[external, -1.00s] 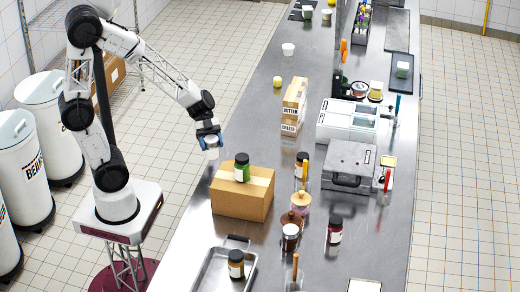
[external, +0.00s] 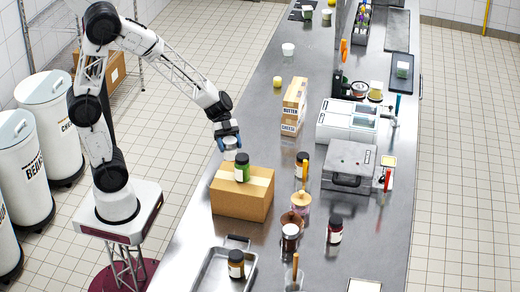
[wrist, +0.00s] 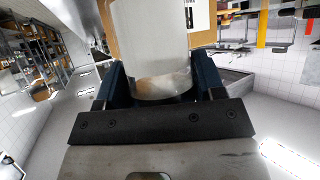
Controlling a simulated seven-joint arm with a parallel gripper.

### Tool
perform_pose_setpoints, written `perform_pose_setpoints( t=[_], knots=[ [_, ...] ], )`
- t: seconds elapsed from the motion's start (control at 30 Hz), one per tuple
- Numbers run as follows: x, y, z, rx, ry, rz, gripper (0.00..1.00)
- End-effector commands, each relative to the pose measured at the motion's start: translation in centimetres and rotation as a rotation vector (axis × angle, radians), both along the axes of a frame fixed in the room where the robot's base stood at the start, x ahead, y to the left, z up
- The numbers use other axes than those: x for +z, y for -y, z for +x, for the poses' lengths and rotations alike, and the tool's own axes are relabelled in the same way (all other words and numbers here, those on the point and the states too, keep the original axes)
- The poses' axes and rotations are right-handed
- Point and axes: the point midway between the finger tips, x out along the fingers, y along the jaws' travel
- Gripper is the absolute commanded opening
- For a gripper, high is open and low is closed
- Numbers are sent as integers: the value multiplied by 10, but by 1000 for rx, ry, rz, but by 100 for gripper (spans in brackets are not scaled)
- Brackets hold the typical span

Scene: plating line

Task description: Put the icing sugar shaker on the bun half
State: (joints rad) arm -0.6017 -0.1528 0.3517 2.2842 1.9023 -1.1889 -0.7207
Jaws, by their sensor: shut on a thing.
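My gripper (external: 228,136) is shut on a whitish, see-through cylinder, which appears to be the icing sugar shaker (external: 230,143). It is held in the air above the left edge of the counter, just behind the cardboard box. In the wrist view the shaker (wrist: 150,45) stands between the two dark fingers, with a clear rim at its near end. I cannot make out the bun half for certain in either view.
The cardboard box (external: 242,200) with a green jar (external: 242,172) on top is close to my gripper. Several jars stand to its right. A metal tray (external: 210,272) is in front. Butter and cheese cartons (external: 293,108) stand further back. The counter between box and cartons is mostly clear.

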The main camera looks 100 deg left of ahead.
Motion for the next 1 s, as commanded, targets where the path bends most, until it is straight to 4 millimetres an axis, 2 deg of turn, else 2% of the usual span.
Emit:
perform_pose_setpoints(
  t=[0.37, 0.87, 0.9, 1.0],
  knots=[
    [-32, 0, 0, 0, -1, -2, 35],
    [-37, 0, 0, 0, -1, 0, 35],
    [-37, 0, 0, 0, -1, 0, 69],
    [-37, 0, 0, 0, -1, 0, 84]
  ],
)
